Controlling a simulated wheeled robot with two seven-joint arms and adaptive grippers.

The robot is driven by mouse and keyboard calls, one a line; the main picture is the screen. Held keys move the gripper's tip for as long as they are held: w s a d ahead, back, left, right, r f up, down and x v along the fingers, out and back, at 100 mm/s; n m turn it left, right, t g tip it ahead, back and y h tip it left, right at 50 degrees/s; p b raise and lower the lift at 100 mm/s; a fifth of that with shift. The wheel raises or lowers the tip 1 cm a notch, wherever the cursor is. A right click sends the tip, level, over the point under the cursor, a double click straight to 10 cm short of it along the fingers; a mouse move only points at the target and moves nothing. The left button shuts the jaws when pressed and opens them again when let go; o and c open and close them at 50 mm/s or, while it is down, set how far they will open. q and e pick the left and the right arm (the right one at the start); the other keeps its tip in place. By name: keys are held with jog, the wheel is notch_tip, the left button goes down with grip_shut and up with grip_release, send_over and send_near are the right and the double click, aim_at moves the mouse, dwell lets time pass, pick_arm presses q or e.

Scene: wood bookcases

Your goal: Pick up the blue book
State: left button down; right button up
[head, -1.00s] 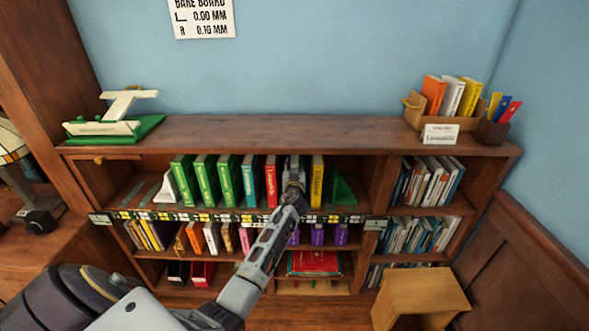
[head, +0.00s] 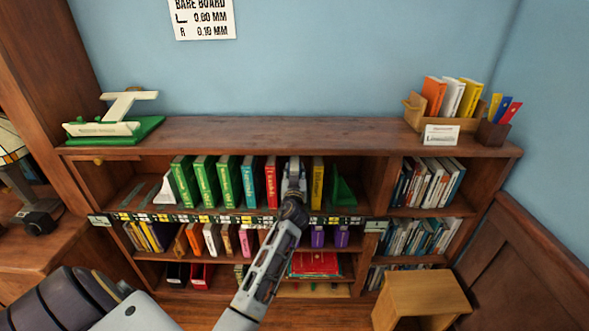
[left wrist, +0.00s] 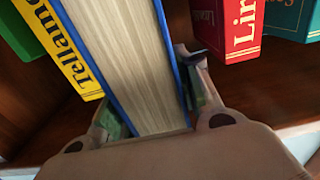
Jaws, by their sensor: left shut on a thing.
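The blue book (left wrist: 124,52) fills the middle of the left wrist view, its pale page edges facing the camera and blue cover edges on both sides. My left gripper (left wrist: 155,110) is shut on it, one finger on each side. In the head view my left gripper (head: 293,178) is at the upper shelf, between the red book (head: 271,183) and the yellow book (head: 317,183). My right gripper is not in view.
The yellow book (left wrist: 68,45) stands close on one side of the blue book, the red book (left wrist: 227,28) across a gap on the other. A teal book (head: 249,182) and several green books share the upper shelf (head: 352,219). A wooden stool (head: 423,292) stands at lower right.

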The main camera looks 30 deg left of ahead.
pick_arm(q)
jog(key=b+v, duration=0.1)
jog(key=v, duration=0.9)
jog(key=shift+s+b, duration=0.15)
jog(key=shift+b, duration=0.15)
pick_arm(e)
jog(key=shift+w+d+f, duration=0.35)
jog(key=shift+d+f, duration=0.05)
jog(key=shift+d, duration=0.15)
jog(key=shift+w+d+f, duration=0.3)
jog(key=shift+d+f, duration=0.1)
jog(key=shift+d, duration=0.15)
pick_arm(q)
jog(key=shift+d+r, duration=0.1)
jog(key=shift+d, duration=0.05)
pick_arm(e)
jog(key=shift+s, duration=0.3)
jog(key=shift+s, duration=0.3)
pick_arm(q)
jog(key=shift+d+r, duration=0.1)
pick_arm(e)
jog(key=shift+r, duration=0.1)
